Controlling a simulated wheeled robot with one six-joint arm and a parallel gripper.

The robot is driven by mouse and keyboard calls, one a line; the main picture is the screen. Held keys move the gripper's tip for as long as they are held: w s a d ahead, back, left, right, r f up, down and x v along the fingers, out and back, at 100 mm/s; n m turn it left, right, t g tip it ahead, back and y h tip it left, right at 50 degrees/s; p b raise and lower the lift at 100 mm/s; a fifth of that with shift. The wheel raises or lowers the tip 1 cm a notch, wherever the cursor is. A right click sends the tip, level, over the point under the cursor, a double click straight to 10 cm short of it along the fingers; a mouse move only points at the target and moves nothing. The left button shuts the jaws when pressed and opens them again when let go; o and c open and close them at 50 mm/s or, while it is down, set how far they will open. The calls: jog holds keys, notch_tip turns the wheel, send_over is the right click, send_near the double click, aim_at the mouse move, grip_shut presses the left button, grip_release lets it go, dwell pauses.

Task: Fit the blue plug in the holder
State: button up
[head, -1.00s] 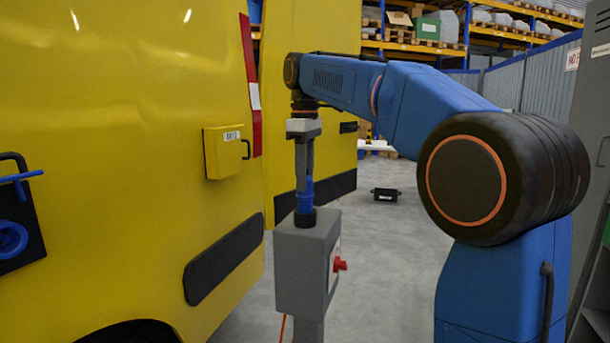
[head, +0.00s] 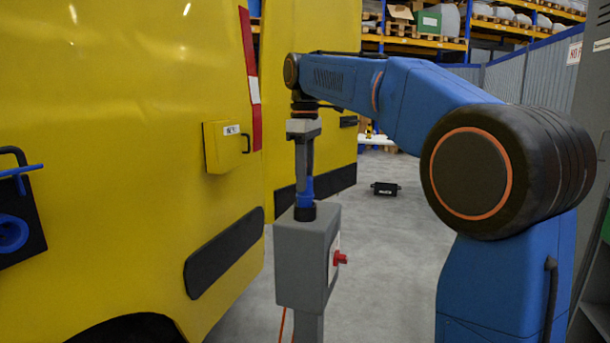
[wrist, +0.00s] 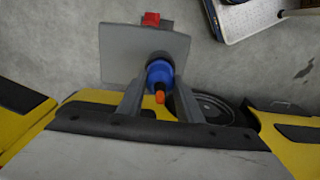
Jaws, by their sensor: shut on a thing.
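The blue plug (head: 304,189) is upright between the fingers of my gripper (head: 304,178), which is shut on it. The plug's lower end meets the black round holder (head: 304,212) on top of a grey box. How deep it sits inside is hidden. In the wrist view the blue plug (wrist: 160,73) shows its orange tip toward the camera, with a finger of my gripper (wrist: 159,98) on each side. Behind it is a dark ring of the holder (wrist: 160,57) on the grey box top.
The grey box (head: 305,255) stands on a post and has a red knob (head: 340,258) on its right side. A yellow van (head: 110,130) with a small yellow case (head: 226,146) is close on the left. A black case (head: 385,189) lies on the floor behind.

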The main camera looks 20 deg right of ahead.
jog(key=shift+f, duration=0.65)
dwell(0.3)
jog(key=o, duration=1.3)
jog(key=shift+c, duration=0.2)
